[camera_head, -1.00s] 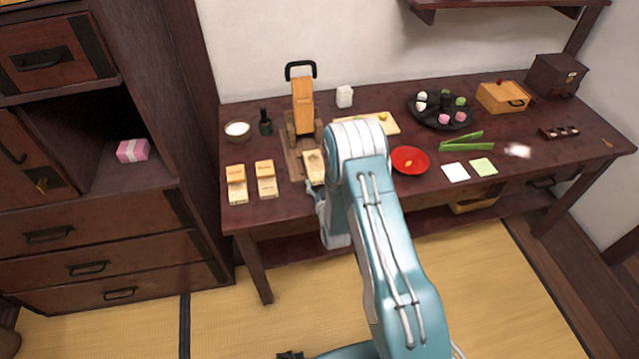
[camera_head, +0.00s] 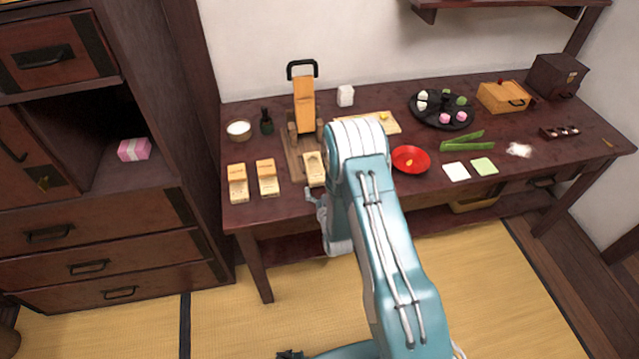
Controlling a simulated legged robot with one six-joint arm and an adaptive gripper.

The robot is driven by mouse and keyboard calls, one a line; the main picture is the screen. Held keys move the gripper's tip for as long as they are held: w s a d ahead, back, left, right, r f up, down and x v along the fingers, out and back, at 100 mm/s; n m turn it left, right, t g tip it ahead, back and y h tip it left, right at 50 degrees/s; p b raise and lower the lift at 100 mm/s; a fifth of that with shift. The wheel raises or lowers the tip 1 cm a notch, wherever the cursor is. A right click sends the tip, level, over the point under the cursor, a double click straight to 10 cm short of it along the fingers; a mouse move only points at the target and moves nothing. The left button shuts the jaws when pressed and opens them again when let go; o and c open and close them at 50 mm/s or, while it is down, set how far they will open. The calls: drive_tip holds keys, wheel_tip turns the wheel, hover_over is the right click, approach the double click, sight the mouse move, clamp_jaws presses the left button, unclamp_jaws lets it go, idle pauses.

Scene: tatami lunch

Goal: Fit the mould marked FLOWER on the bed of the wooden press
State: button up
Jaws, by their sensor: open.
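The wooden press (camera_head: 304,107) stands at the back left of the table, its black handle raised above an upright wooden lever. Its flat base (camera_head: 292,158) runs toward the front of the table. Three pale wooden moulds show: one at the far left (camera_head: 237,183), one beside it (camera_head: 268,178), and one (camera_head: 314,168) at the right front of the press base, partly behind my arm. I cannot tell whether that one is seated on the bed. The markings are too small to read. My gripper (camera_head: 314,199) is open at the table's front edge, just below the third mould, partly hidden by my arm.
A white-filled bowl (camera_head: 238,130) and a dark green bottle (camera_head: 266,122) stand left of the press. A cutting board (camera_head: 350,127) and a red dish (camera_head: 410,159) lie to the right.

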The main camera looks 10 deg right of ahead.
drive_tip(key=s, duration=1)
drive_tip(key=w+r+g, duration=0.3)
drive_tip(key=w+r, duration=0.2)
drive_tip(key=r, duration=0.7)
drive_tip(key=s+r+g, duration=0.3)
drive_tip(key=s+r, duration=0.1)
drive_tip(key=r, duration=0.7)
drive_tip(key=s+r+g, duration=0.3)
drive_tip(key=s+r, duration=0.3)
drive_tip(key=s, duration=0.6)
drive_tip(key=s+r+g, duration=0.2)
drive_tip(key=s+r, duration=0.4)
drive_tip(key=s, duration=0.7)
drive_tip(key=shift+s+g, duration=0.3)
drive_tip(key=shift+g, duration=0.1)
